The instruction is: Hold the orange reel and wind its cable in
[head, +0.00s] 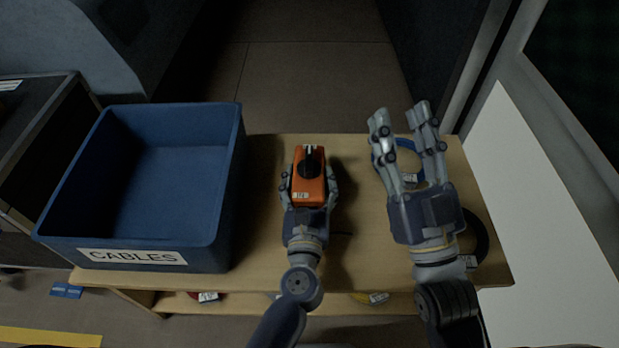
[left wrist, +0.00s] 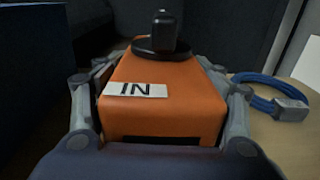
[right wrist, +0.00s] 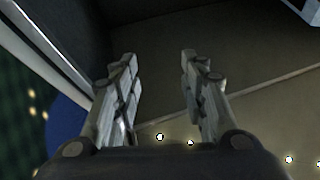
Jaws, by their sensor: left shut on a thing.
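The orange reel (head: 309,188) is a box with a black crank on top, on the wooden table's middle. My left gripper (head: 309,180) is shut on it, with fingers on both sides. In the left wrist view the reel (left wrist: 160,82) shows a white label reading IN and the black crank (left wrist: 163,35) with an upright knob. My right gripper (head: 405,112) is open and empty, to the right of the reel, above a blue coiled cable. Its two fingers stand apart in the right wrist view (right wrist: 158,75). I cannot make out the reel's cable for certain.
A blue bin labelled CABLES (head: 132,257) stands on the left of the table (head: 262,250); its visible inside looks empty. A blue coiled cable (left wrist: 262,100) and a black coil (head: 482,238) lie on the right side. Tagged items show on the lower shelf. A white panel borders the right.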

